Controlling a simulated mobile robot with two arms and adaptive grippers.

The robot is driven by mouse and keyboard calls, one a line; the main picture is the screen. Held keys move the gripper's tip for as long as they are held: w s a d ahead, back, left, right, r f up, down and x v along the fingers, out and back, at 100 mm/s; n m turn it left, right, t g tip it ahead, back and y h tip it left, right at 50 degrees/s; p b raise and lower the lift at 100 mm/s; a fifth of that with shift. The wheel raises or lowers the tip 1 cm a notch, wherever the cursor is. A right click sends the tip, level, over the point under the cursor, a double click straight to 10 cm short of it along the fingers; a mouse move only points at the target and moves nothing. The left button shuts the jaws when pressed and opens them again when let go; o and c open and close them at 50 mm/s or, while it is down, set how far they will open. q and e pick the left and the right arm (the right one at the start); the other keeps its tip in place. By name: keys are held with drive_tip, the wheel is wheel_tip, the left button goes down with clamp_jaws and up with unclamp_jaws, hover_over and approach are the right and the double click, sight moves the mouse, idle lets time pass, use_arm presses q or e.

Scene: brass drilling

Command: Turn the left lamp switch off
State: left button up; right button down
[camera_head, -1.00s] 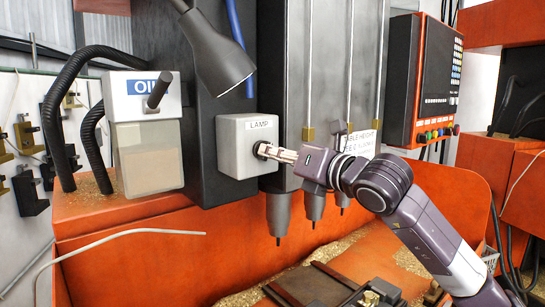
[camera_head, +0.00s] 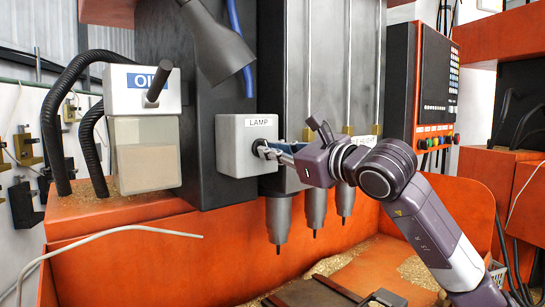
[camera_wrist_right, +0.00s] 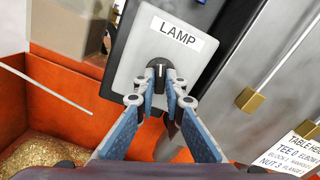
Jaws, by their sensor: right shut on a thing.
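The lamp switch is a light grey box (camera_head: 236,160) with a LAMP label, fixed to the dark machine column. It also shows in the right wrist view (camera_wrist_right: 127,78). Its dark knob (camera_wrist_right: 156,70) sits on the front face below the label and is partly hidden by the fingers. My right gripper (camera_wrist_right: 160,88) has its fingertips on either side of the knob and is shut on it. In the head view my right gripper (camera_head: 268,153) reaches the box from the right. My left gripper is not in view.
A grey lamp head (camera_head: 215,45) hangs above the switch box. An OIL container (camera_head: 144,155) with black hoses stands left. Several spindles (camera_head: 279,218) point down below the gripper. A control panel (camera_head: 420,85) is at right. A pale thin tube (camera_head: 110,235) crosses the orange front.

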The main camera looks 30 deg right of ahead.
drive_tip(key=shift+n, duration=0.7)
drive_tip(key=c, duration=2)
unclamp_jaws()
drive_tip(key=shift+s+d, duration=0.4)
drive_tip(key=shift+s, duration=1.55)
drive_tip(key=shift+s+d, duration=0.35)
drive_tip(key=shift+s, duration=1.6)
drive_tip(key=shift+s+d, duration=0.4)
drive_tip(key=shift+s, duration=1.55)
